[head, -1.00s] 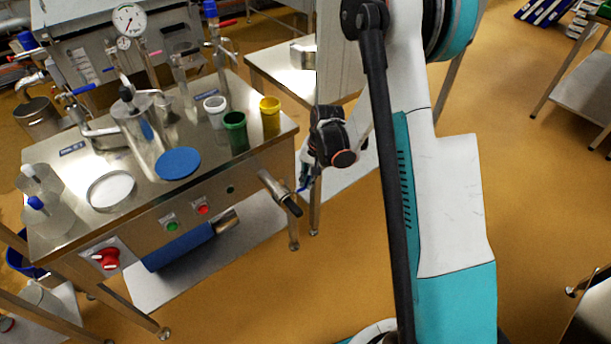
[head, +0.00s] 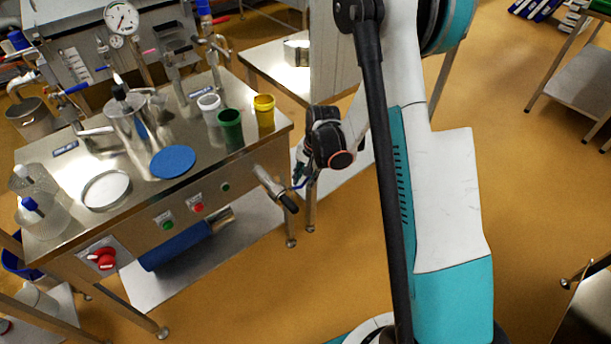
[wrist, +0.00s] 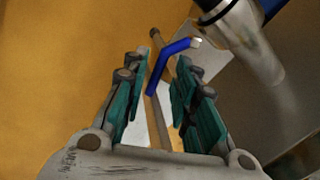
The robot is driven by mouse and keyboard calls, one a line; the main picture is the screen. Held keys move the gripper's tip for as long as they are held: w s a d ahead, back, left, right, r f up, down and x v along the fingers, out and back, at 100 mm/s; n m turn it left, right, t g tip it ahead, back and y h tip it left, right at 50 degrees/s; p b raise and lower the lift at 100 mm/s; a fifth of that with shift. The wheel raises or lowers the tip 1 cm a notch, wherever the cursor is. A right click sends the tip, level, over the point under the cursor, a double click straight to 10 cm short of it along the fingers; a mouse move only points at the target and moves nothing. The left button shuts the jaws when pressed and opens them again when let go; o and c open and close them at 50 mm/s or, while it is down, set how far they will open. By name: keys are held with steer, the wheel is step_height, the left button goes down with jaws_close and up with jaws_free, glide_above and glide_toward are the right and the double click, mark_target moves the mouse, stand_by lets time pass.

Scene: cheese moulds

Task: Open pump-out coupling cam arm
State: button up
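The pump-out coupling (head: 272,186) is a metal pipe stub with a dark end, sticking out from the right side of the steel bench. Its blue cam arm (wrist: 168,58) shows in the wrist view as a bent blue lever beside the metal coupling (wrist: 243,38). My gripper (wrist: 159,68) is open, with teal-padded fingers on either side of the blue lever's free end. I cannot tell whether either finger touches it. In the head view my gripper's fingers are mostly hidden behind the wrist, and a bit of blue (head: 300,181) shows beside the coupling.
The steel bench (head: 75,230) carries a blue disc (head: 172,162), a white cup (head: 209,108), a green cup (head: 230,130) and a yellow cup (head: 264,110). A second steel table (head: 270,72) stands behind my gripper.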

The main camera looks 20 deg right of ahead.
steer(key=shift+w+r, duration=0.1)
steer(key=shift+r, duration=0.05)
steer(key=shift+r, duration=0.25)
step_height(320, 180, up, 11)
steer(key=s+d, duration=0.1)
steer(key=shift+s+d, duration=0.3)
steer(key=shift+s, duration=0.05)
stand_by(0.4)
steer(key=s+a+r+n+t+h, duration=0.1)
steer(key=s+a+r+n, duration=0.1)
steer(key=s+r, duration=0.4)
steer(key=s+a+r+n+t, duration=0.1)
steer(key=s+a+r+n, duration=0.15)
steer(key=r, duration=0.45)
steer(key=s+a+r+n+t, duration=0.1)
steer(key=s+r+n+t, duration=0.2)
steer(key=s, duration=1)
steer(key=shift+s+a+r+n+t+h, duration=0.2)
steer(key=shift+s+r+n+t+h, duration=0.15)
steer(key=shift+r+n, duration=0.55)
